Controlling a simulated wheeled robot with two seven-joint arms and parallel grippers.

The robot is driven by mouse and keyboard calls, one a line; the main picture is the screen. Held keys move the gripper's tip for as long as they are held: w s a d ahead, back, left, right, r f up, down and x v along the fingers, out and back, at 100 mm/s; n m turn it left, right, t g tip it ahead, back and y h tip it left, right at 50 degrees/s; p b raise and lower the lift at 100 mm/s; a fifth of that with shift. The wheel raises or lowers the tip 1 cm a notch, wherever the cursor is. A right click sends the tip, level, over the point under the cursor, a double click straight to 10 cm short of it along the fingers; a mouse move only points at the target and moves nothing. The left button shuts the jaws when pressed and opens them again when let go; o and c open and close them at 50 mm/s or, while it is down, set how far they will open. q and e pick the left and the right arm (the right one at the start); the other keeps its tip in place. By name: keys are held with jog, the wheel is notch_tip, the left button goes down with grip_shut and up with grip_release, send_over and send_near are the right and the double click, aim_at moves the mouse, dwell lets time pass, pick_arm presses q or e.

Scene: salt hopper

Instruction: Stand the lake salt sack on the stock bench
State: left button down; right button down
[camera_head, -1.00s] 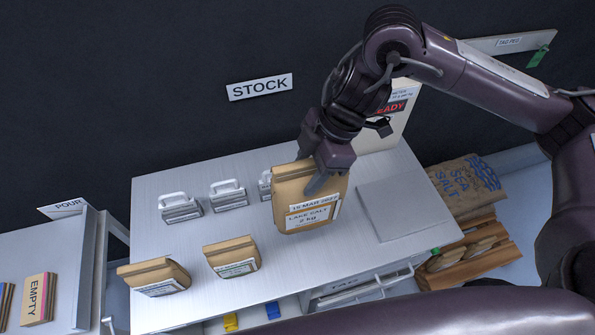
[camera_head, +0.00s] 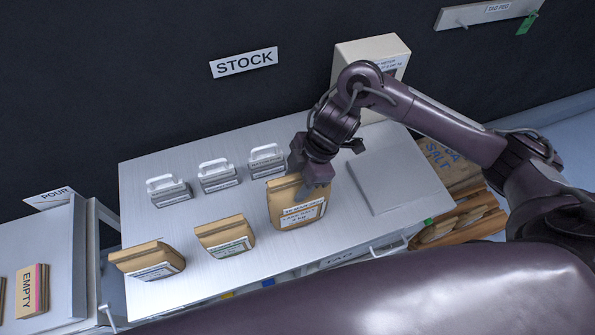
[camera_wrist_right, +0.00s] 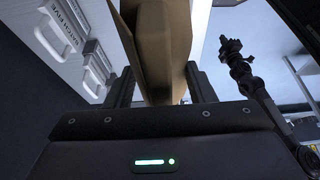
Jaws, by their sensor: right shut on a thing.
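The lake salt sack (camera_head: 289,212) is a brown paper sack with white labels, upright at the right part of the stock bench (camera_head: 190,291). My right gripper (camera_head: 314,188) is shut on its top from above. The sack looks to be at or very near the bench top; I cannot tell if its base touches. In the right wrist view the brown sack (camera_wrist_right: 157,45) stands between the two fingers (camera_wrist_right: 160,88). My left gripper is not in view.
Two other brown sacks (camera_head: 225,237) (camera_head: 147,261) stand to the left on the bench. A flat grey plate (camera_head: 385,186) lies to the right. A meter box (camera_head: 372,50) stands behind.

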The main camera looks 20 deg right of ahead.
jog(key=shift+w+a+f, duration=0.1)
jog(key=shift+f, duration=1.65)
jog(key=c, duration=1.1)
grip_release()
jog(key=shift+f, duration=0.25)
jog(key=o, duration=0.5)
jog(key=shift+s, duration=0.25)
jog(key=shift+c, duration=0.2)
jog(key=shift+r, duration=0.1)
jog(key=v, duration=1.2)
